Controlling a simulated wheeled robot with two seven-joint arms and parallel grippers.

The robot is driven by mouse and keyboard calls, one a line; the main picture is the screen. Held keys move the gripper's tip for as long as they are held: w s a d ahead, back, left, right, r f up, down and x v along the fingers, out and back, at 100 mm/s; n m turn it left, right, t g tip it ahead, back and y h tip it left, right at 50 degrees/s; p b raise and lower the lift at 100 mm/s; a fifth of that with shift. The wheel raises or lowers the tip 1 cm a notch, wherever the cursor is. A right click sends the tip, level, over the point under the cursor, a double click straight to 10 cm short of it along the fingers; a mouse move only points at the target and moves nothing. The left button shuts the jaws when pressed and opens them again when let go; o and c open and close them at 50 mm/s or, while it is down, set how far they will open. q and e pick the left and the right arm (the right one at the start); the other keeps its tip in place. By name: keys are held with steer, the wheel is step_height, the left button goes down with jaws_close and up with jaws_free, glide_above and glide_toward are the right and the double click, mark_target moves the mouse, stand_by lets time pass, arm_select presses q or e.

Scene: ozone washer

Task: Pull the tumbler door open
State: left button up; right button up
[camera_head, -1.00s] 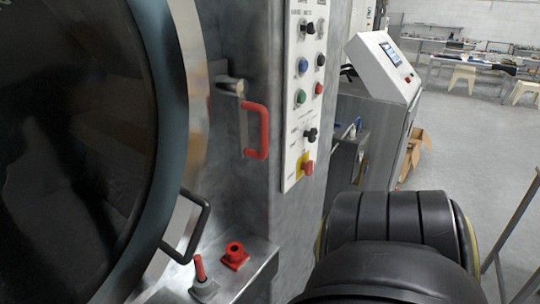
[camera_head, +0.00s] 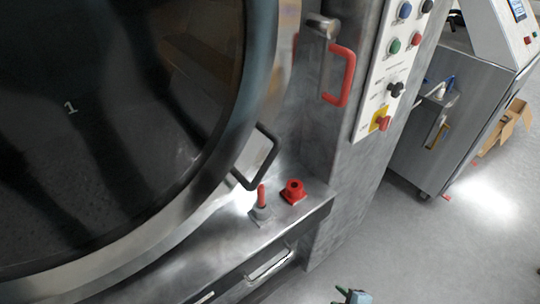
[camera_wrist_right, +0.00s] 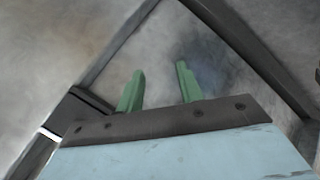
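The round tumbler door (camera_head: 100,130) is a large dark glass with a blue-grey and steel rim, filling the left of the head view; it looks shut. A black bar handle (camera_head: 270,165) stands on the rim's lower right. A red handle (camera_head: 347,80) hangs below a steel latch knob (camera_head: 322,25) beside the door. My right gripper (camera_wrist_right: 157,85) is open and empty in the wrist view, its two green fingers apart before a blurred grey surface. A small green and teal gripper part shows at the bottom of the head view, well below the handles. My left gripper is not in view.
A red fitting (camera_head: 293,191) and a red-topped lever (camera_head: 261,199) stand on the steel ledge below the door. A button panel (camera_head: 393,70) is on the machine's right. A steel cabinet (camera_head: 455,110) stands farther right, with open floor (camera_head: 420,240) before it.

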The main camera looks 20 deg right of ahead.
steer(key=w+a+r+n+t+y+p, duration=0.1)
steer(key=w+r+n+t, duration=0.2)
steer(key=r, duration=0.5)
steer(key=w+r+n+t+y+p, duration=0.1)
steer(key=w+r+n, duration=0.35)
steer(key=r, duration=0.35)
steer(key=n+t+y+p, duration=0.2)
steer(key=n+y, duration=0.3)
steer(key=n, duration=0.4)
glide_toward(266, 171)
steer(key=d+f, duration=0.6)
steer(key=f, duration=0.2)
step_height(266, 171, up, 7)
steer(key=s+a+n+y, duration=0.1)
steer(key=a+n+y, duration=0.15)
steer(key=n, duration=0.35)
steer(key=p+x, duration=0.4)
steer(key=x, duration=0.9)
steer(key=shift+a+r+p, duration=0.15)
steer(key=shift+a+p, duration=0.15)
steer(key=shift+p, duration=0.05)
jaws_close()
